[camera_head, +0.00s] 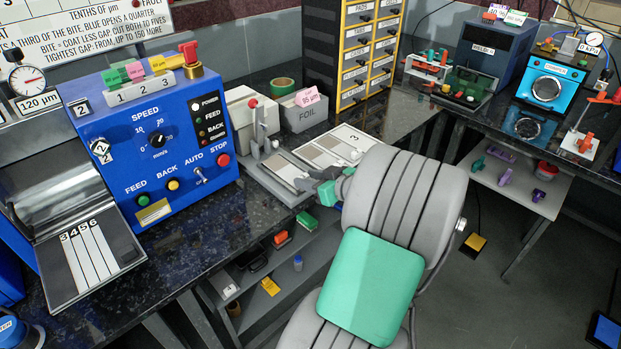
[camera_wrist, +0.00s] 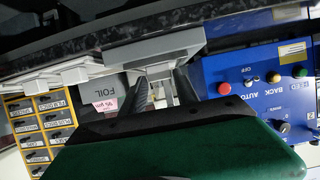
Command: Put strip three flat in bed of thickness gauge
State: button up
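The thickness gauge (camera_head: 258,122), a pale grey body with an upright lever and red knob, stands on the dark bench right of the blue machine. A pale panel with grey patches and a number 3 (camera_head: 355,155) lies flat beside its bed. Several narrow pale strips lie on the dark tray at left, their labels reading 3 to 6; the leftmost strip (camera_head: 77,268) is marked 3. My gripper (camera_head: 310,186) is at the gauge's front right. In the wrist view its dark fingers (camera_wrist: 162,92) stand apart, with a visible gap. I cannot tell whether they touch anything.
The blue machine (camera_head: 150,150) with buttons and a roller stands left of the gauge. A grey FOIL bin (camera_head: 305,115) and a drawer cabinet (camera_head: 367,50) stand behind. A shelf with small items lies below the bench. Free bench surface (camera_head: 195,235) shows in front of the blue machine.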

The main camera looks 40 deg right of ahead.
jog(key=o, duration=0.3)
jog(key=v, duration=1.2)
jog(key=w+a+f+n+g+y, duration=0.1)
jog(key=w+a+f+g, duration=0.25)
jog(key=a, duration=0.55)
jog(key=w+a+f+g+y, duration=0.2)
jog(key=w+a+g, duration=0.15)
jog(key=a, duration=0.45)
jog(key=s+a+g+h, duration=0.1)
jog(key=s+a+g, duration=0.1)
jog(key=s+a, duration=0.2)
jog(key=s+a+f+m+g+h, duration=0.1)
jog(key=s+a, duration=0.3)
jog(key=a, duration=0.6)
jog(key=shift+f+g+h, duration=0.2)
jog(key=shift+g+h, duration=0.5)
jog(key=shift+s, duration=0.1)
